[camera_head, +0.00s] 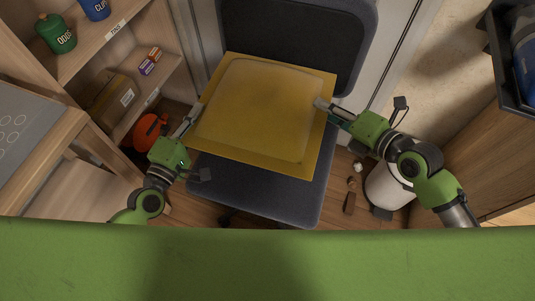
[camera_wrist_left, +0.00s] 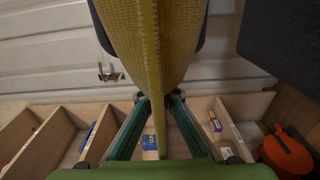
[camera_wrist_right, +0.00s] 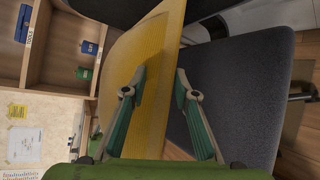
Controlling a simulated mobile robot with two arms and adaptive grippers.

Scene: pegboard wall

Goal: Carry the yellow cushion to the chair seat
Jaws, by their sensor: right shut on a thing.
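The yellow cushion (camera_head: 258,110) is a wide, flat square with a thin border. In the head view it lies level over the dark chair seat (camera_head: 255,193), and its back edge is in front of the chair backrest (camera_head: 305,35). It hides most of the seat, so I cannot tell whether the two touch. My left gripper (camera_head: 195,112) is at the cushion's left edge, with the border between its fingers (camera_wrist_left: 158,98). My right gripper (camera_head: 322,106) is shut on the right edge, and the cushion (camera_wrist_right: 150,70) passes between its fingers (camera_wrist_right: 158,80).
A wooden shelf (camera_head: 112,45) with canisters and boxes stands at the left. An orange-red object (camera_head: 150,130) is on the floor below it. A white bin (camera_head: 386,187) and small items are on the floor at the right, near a wooden cabinet (camera_head: 460,150).

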